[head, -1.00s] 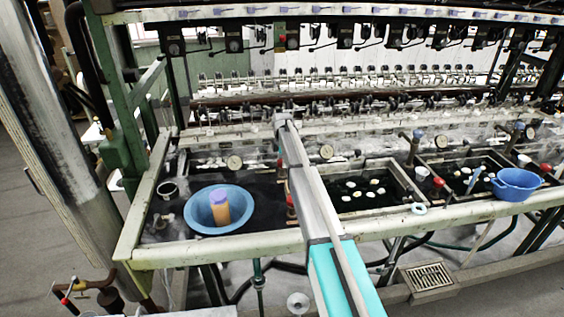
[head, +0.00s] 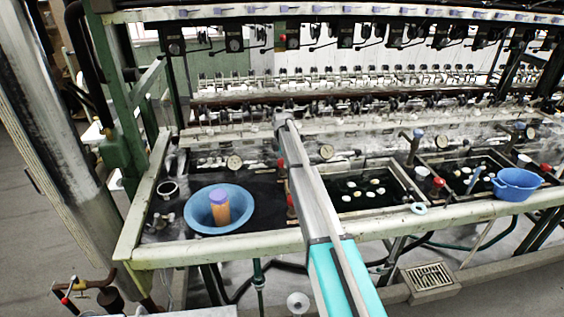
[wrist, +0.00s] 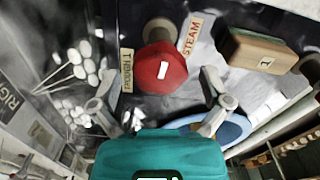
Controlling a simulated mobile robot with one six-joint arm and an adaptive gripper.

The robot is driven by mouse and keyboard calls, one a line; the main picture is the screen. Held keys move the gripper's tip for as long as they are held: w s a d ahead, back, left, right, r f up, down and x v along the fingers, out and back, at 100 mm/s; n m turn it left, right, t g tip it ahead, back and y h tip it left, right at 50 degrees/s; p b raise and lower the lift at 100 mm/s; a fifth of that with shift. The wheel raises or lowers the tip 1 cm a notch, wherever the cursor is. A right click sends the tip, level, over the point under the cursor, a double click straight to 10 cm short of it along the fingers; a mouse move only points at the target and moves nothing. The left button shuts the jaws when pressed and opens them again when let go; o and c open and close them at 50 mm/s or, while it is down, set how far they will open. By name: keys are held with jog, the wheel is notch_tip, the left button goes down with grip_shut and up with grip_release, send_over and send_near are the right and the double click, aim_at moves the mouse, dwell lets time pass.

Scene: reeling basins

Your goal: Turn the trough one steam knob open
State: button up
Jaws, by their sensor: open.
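A red knob (wrist: 165,72) with a white mark on its face fills the middle of the wrist view. A label reading STEAM (wrist: 193,36) is at its upper right, and a second label (wrist: 127,70) that I cannot read well is at its left. My gripper (wrist: 157,82) is open. Its two fingers stand apart on either side of the knob's lower part in the picture, with visible gaps to it. I cannot tell how far the knob is from the fingertips in depth. In the head view my arm hides the gripper.
A wooden block marked 1 (wrist: 262,50) is right of the knob. White cocoons (wrist: 84,62) lie to the left. In the head view, a blue basin (head: 182,212) holding an orange cylinder (head: 220,209) sits left of my arm, and a blue bowl (head: 517,184) is at far right.

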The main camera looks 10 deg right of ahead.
jog(key=shift+m, duration=0.5)
